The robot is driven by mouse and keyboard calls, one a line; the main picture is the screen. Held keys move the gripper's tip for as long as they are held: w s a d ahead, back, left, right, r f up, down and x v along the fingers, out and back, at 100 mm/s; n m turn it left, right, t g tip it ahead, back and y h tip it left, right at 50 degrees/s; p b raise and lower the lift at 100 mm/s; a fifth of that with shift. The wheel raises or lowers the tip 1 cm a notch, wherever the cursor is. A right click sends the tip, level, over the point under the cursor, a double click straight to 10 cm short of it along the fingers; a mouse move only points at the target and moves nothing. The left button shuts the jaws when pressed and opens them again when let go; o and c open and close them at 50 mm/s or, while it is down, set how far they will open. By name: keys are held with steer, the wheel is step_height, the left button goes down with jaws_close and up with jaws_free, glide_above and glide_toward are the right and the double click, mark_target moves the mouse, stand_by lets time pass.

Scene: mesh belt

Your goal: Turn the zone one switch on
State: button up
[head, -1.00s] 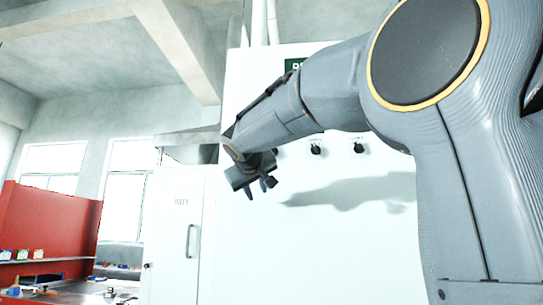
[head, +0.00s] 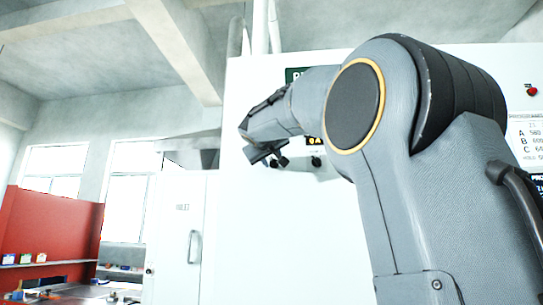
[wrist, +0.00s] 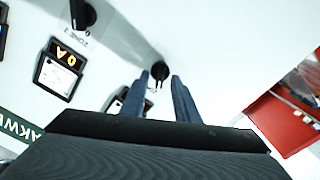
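My gripper (head: 266,158) is in front of the white panel (head: 270,230). In the wrist view its two fingers (wrist: 160,82) are apart and point at the panel. A black rotary switch (wrist: 158,70) lies between and just beyond the fingertips; contact cannot be told, and its label is not readable. It may be the zone one switch. A second black switch (wrist: 82,14), with a small label that seems to read ZONE 2, is at upper left. One black switch (head: 316,161) shows right of my gripper in the head view. My gripper holds nothing visible.
A lit amber display (wrist: 68,58) sits by the second switch, and another is partly hidden by my gripper. A red button (head: 532,91) and a notice (head: 525,140) are at far right. A red partition (head: 50,225) stands at left. A white door (head: 175,230) is nearer.

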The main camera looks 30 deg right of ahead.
steer(key=shift+d, duration=0.1)
jaws_close()
